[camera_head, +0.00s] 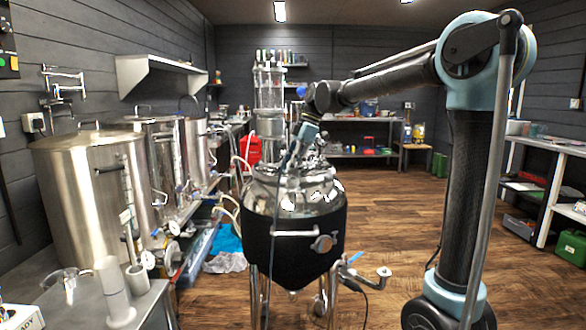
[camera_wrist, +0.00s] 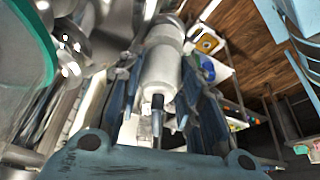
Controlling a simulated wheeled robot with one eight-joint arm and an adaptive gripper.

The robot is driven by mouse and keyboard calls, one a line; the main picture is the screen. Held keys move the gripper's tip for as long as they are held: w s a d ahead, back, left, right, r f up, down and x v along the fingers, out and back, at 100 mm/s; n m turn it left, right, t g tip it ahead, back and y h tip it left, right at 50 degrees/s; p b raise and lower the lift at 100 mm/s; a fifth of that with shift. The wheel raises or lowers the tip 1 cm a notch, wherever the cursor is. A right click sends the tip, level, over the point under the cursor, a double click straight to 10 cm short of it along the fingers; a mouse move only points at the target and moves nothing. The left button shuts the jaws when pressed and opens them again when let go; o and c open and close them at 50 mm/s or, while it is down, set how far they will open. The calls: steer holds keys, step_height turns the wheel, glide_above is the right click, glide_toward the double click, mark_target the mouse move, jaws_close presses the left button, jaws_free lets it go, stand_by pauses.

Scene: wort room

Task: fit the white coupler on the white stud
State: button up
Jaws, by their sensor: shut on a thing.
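In the wrist view the two blue fingers of my gripper (camera_wrist: 160,100) are shut on a white cylinder, which I take to be the white coupler (camera_wrist: 160,62). A dark pin shows below its near end. In the head view my gripper (camera_head: 297,150) is over the lid of the steel vessel (camera_head: 300,185) with the black jacket. The coupler is too small to make out there. I cannot pick out the white stud for certain on the crowded lid; my gripper and the fittings hide part of it.
Glassware (camera_head: 270,85) rises behind the vessel lid, close to my gripper. Steel tanks (camera_head: 90,180) line the left wall. A pale upright cylinder (camera_head: 112,285) stands on the near left bench. A valve arm (camera_head: 365,275) sticks out below the vessel. The wooden floor (camera_head: 400,225) at right is mostly clear.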

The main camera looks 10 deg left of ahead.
steer(key=shift+f, duration=0.5)
steer(key=o, duration=0.8)
steer(key=shift+c, duration=0.2)
steer(key=v, duration=1.1)
stand_by(0.5)
steer(key=s+d+f+m+t+h, duration=0.1)
steer(key=s+d+f+m, duration=0.5)
steer(key=d, duration=0.4)
steer(key=s+d+f+m+t+h, duration=0.1)
steer(key=s+d+f+m, duration=0.4)
steer(key=d+f, duration=0.4)
steer(key=s+d+f+m+t, duration=0.1)
steer(key=s+d+f+m, duration=0.45)
steer(key=d, duration=0.45)
steer(key=s+d+f+m+h, duration=0.1)
steer(key=s+d+f+m, duration=0.2)
steer(key=f, duration=0.4)
steer(key=s+d+f+m+t+h, duration=0.1)
steer(key=s+d+f+m, duration=0.3)
steer(key=s+f, duration=0.2)
steer(key=shift+d+f, duration=0.4)
steer(key=shift+f, duration=0.1)
